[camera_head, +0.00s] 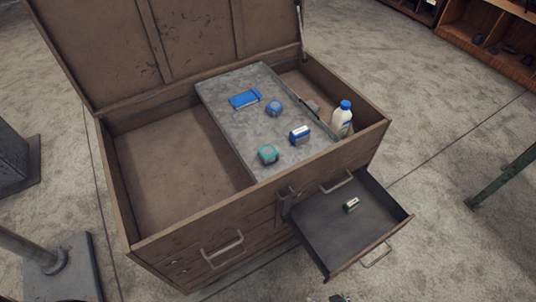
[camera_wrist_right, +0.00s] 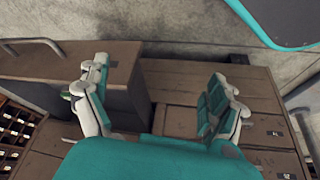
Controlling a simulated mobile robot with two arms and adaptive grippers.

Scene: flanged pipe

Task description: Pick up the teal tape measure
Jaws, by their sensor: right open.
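The teal tape measure (camera_head: 268,154) sits on the grey tray (camera_head: 232,104) inside the open brown chest, near the tray's front end. A blue tape measure (camera_head: 274,107) lies farther back on the same tray. My right gripper (camera_wrist_right: 157,92) is open in the right wrist view, with its two fingers wide apart and nothing between them. Neither gripper shows in the head view. The teal tape measure does not show in the right wrist view.
A blue-and-white item (camera_head: 300,134) and a blue flat case (camera_head: 245,99) lie on the tray. A white bottle (camera_head: 342,118) stands right of it. The chest's front wall (camera_head: 260,197) rises before the tray. An open drawer (camera_head: 335,235) juts out, holding a small item (camera_head: 351,205).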

